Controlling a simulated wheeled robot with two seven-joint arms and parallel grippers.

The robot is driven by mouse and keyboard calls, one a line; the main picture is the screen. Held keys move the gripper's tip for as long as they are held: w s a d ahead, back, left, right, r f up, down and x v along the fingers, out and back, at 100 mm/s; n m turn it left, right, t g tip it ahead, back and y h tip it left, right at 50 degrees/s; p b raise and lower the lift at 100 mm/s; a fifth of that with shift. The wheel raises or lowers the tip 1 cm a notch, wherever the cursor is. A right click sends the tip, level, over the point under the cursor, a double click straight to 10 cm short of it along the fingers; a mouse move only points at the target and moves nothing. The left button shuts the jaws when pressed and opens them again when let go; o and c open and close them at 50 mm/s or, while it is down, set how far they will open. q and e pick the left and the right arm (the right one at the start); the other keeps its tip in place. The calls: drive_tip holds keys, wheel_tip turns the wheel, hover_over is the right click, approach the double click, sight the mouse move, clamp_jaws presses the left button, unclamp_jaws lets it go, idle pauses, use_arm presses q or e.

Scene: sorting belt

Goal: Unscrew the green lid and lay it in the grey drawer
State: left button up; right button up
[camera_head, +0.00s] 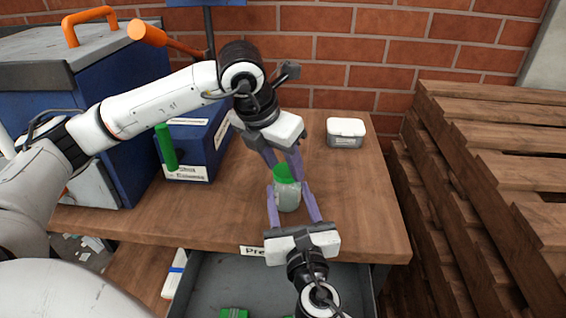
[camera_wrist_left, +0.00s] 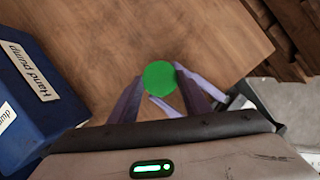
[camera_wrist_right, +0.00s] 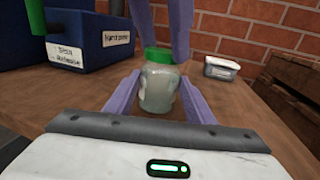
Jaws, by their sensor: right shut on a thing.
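A glass jar (camera_head: 288,197) with a green lid (camera_head: 284,174) stands upright on the wooden bench. My right gripper (camera_head: 294,205) is shut on the jar from the front; the right wrist view shows its fingers on either side of the jar (camera_wrist_right: 158,92). My left gripper (camera_head: 284,165) points down over the jar, open, its fingers spread around the green lid (camera_wrist_left: 160,78). The lid sits on the jar's mouth. The grey drawer (camera_head: 215,280) stands open below the bench's front edge, partly hidden by my right arm.
A clear box with a white lid (camera_head: 346,132) stands at the back right. Blue labelled bins (camera_head: 200,150) with a green handle (camera_head: 166,148) stand left. Something green (camera_head: 233,313) lies in the drawer. Wooden pallets (camera_head: 490,190) are stacked right.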

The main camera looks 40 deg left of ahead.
use_arm(q)
drive_tip(key=o, duration=0.3)
drive_tip(key=c, duration=0.6)
drive_tip(key=shift+d+n+y, duration=0.1)
drive_tip(key=shift+n+y, duration=0.4)
drive_tip(key=shift+n, duration=0.7)
drive_tip(key=n+y, duration=0.1)
drive_tip(key=n, duration=0.1)
drive_tip(key=shift+n, duration=0.3)
drive_tip(key=shift+a+n, duration=0.3)
drive_tip(key=shift+n, duration=0.1)
use_arm(e)
drive_tip(key=shift+w, duration=0.1)
